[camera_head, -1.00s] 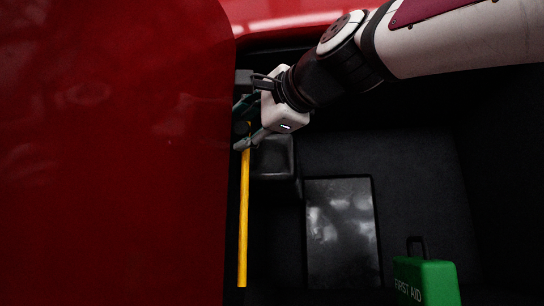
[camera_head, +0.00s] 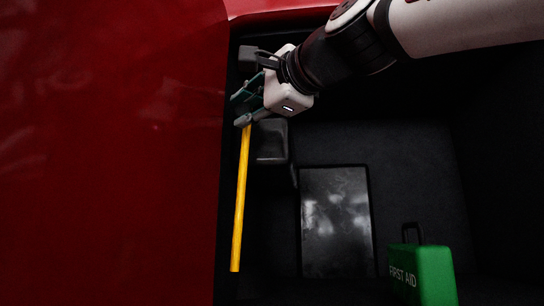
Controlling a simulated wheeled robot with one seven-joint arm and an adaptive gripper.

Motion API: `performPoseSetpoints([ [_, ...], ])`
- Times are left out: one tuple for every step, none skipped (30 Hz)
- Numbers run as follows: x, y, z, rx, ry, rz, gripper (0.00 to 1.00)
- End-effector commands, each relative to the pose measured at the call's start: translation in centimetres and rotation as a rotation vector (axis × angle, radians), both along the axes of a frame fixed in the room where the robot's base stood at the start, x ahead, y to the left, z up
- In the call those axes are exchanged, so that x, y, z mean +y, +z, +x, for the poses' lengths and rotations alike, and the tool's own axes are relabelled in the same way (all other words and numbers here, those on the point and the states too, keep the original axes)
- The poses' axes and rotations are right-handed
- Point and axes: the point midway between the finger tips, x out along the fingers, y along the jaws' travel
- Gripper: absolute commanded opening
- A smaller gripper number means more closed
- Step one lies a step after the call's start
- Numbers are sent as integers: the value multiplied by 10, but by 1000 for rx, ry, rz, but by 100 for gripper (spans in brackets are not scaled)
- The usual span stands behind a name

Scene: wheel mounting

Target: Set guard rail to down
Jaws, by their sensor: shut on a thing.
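The guard rail (camera_head: 240,200) is a long yellow bar in the dark recess, running almost vertically in the picture and leaning slightly, just right of the red panel. My gripper (camera_head: 241,110) is at the upper end of the bar, its fingers pointing left. It is shut on the rail's upper end, which the fingers partly hide. The lower end of the bar is free in view.
A large red panel (camera_head: 110,150) fills the left side. A green first aid box (camera_head: 424,275) stands at the lower right. A dark glossy panel (camera_head: 337,225) lies in the middle, and a black block (camera_head: 269,142) is just right of the rail.

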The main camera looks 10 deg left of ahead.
Motion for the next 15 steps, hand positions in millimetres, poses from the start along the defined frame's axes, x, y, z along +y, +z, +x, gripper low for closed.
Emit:
performPoseSetpoints([
  [-6, -5, 3, -1, 0, 20, 0],
  [-10, -5, 3, -2, 0, 33, 0],
  [-15, -7, 3, -2, 0, 52, 0],
  [-19, -8, 4, -2, 1, 68, 0],
  [-23, -8, 4, -3, 1, 83, 0],
  [-29, -10, 4, -2, 1, 105, 0],
  [-34, -12, 4, -3, 0, 123, 0],
  [-39, -13, 4, -4, 0, 141, 0],
  [-45, -15, 4, -2, 0, 165, 0],
  [-50, -16, 4, -4, 0, 183, 0],
  [-55, -18, 4, -3, 1, 202, 0],
  [-61, -20, 4, -3, 1, 226, 0],
  [-66, -21, 3, -2, 1, 245, 0],
  [-70, -23, 3, -3, 2, 263, 0],
  [-76, -26, 3, -2, 1, 287, 0],
])
